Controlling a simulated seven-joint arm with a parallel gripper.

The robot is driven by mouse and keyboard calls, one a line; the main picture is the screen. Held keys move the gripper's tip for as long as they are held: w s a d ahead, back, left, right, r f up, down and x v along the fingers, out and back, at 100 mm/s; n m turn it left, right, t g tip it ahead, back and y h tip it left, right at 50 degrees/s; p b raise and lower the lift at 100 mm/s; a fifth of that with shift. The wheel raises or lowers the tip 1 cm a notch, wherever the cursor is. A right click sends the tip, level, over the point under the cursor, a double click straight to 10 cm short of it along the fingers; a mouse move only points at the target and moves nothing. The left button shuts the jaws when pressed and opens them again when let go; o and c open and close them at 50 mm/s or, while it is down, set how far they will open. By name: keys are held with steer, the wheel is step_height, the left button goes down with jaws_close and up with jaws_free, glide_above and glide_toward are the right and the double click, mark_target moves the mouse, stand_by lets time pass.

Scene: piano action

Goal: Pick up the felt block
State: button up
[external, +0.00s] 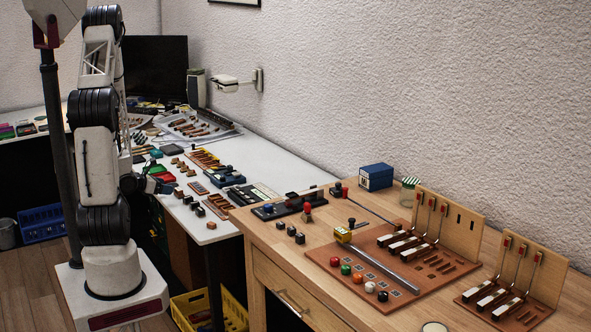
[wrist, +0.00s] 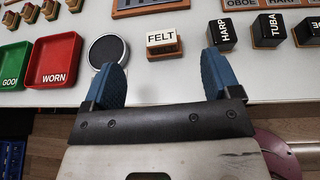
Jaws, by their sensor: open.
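The felt block (wrist: 163,42) is a small block with a white face lettered "FELT" and a wooden body. It stands on the white table near its edge. My gripper (wrist: 158,62) has two blue fingers spread wide apart, with nothing between them. In the wrist view, the block appears just beyond the fingertips, between their lines and a little toward the right finger. It is clear of both fingers. In the external view, my gripper (external: 160,182) is by the edge of the white table, partly hidden by my arm; I cannot surely pick out the felt block there.
Black-faced blocks marked "HARP" (wrist: 222,35) and "TUBA" (wrist: 268,30) stand right of the felt block. A round dark dish (wrist: 106,50) lies left, partly behind the left finger. Red "WORN" (wrist: 54,62) and green "GOOD" (wrist: 12,65) trays lie farther left.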

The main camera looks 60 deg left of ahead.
mark_target(180, 189)
steer(key=shift+w, duration=0.1)
steer(key=shift+x, duration=1.2)
steer(key=shift+x, duration=2.6)
steer(key=shift+f, duration=0.15)
steer(key=c, duration=1)
steer(key=shift+r, duration=0.2)
